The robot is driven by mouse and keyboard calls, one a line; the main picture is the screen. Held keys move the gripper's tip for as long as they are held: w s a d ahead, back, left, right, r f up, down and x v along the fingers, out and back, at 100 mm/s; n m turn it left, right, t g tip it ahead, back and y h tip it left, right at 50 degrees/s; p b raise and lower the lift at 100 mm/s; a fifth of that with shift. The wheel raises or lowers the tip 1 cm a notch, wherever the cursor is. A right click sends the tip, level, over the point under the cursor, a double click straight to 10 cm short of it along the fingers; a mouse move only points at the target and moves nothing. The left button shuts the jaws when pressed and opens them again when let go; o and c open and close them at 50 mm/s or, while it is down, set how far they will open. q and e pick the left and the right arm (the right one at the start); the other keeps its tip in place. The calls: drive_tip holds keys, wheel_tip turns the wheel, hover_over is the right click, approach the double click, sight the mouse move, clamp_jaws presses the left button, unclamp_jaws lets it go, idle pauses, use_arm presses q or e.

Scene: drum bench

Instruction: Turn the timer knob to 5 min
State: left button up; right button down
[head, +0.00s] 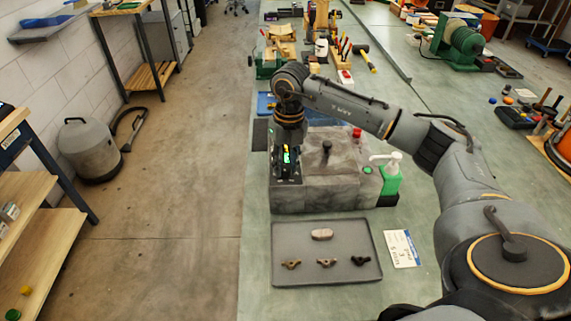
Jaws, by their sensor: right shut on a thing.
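A grey box-shaped machine (340,188) stands on the green bench, with a dark upright handle on its top, a red knob at the back right and a green button at the right. My right arm reaches in from the right over the machine. My right gripper (287,158) points down at the machine's left end, by a dark part with bright green marks. It is shut on what appears to be the timer knob, which the gripper hides; its pointer and scale cannot be read. My left gripper is not in view.
A grey tray (347,276) with several small metal parts and a pale oval piece lies in front of the machine. A card (402,248) lies to its right. A green pump bottle (390,180) stands close at the machine's right. Tools crowd the bench behind.

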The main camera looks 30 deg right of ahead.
sight(288, 167)
drive_tip(key=shift+r+m, duration=0.1)
drive_tip(key=shift+m, duration=1.5)
drive_tip(key=shift+d, duration=0.1)
drive_tip(key=c, duration=1)
unclamp_jaws()
drive_tip(key=r, duration=1.2)
drive_tip(key=shift+s+d, duration=0.1)
drive_tip(key=shift+d, duration=0.15)
